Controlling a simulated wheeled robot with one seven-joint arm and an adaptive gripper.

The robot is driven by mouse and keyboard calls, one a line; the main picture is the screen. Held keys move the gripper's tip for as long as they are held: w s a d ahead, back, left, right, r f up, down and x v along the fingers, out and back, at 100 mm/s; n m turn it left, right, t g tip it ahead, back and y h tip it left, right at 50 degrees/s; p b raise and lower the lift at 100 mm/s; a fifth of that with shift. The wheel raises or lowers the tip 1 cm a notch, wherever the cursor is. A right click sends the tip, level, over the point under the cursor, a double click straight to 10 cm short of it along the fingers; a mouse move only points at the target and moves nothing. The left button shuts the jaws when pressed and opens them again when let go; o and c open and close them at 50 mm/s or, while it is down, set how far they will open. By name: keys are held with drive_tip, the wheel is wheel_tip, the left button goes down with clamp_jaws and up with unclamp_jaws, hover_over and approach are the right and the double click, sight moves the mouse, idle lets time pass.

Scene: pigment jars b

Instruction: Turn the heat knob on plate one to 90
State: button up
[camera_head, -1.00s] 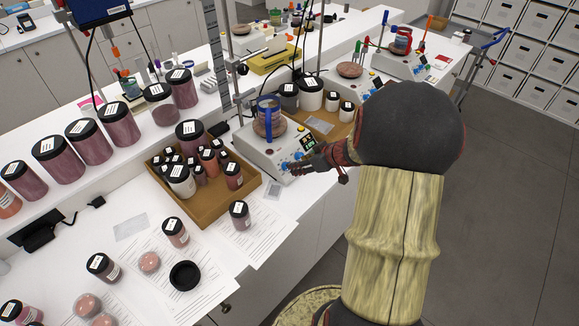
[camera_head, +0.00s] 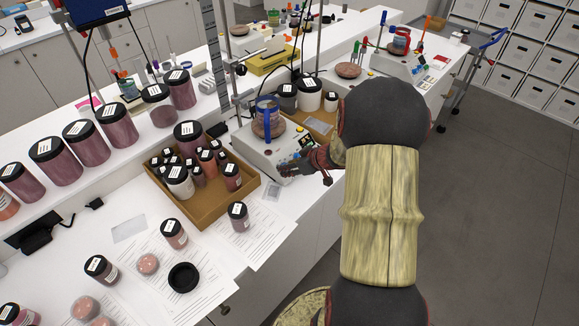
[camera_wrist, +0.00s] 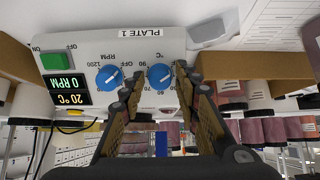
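Plate one (camera_head: 252,142) is a white hotplate on the bench, with a beaker (camera_head: 267,120) on top. In the wrist view its front panel (camera_wrist: 85,45) appears upside down, with displays reading 0 RPM and 20 °C. The blue heat knob (camera_wrist: 160,77) is at the right of the panel, near marks that include 90 and 60. The blue RPM knob (camera_wrist: 109,77) is to its left. My gripper (camera_wrist: 159,73) is open, with one finger on each side of the heat knob. A gap shows around the knob; contact cannot be told. In the head view my gripper (camera_head: 289,167) is at the panel.
A cardboard tray of jars (camera_head: 207,215) stands left of plate one. A stand with a clamp (camera_head: 240,98) rises beside the plate. Papers (camera_head: 265,233) and loose jars lie at the front.

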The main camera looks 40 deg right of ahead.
clamp_jaws()
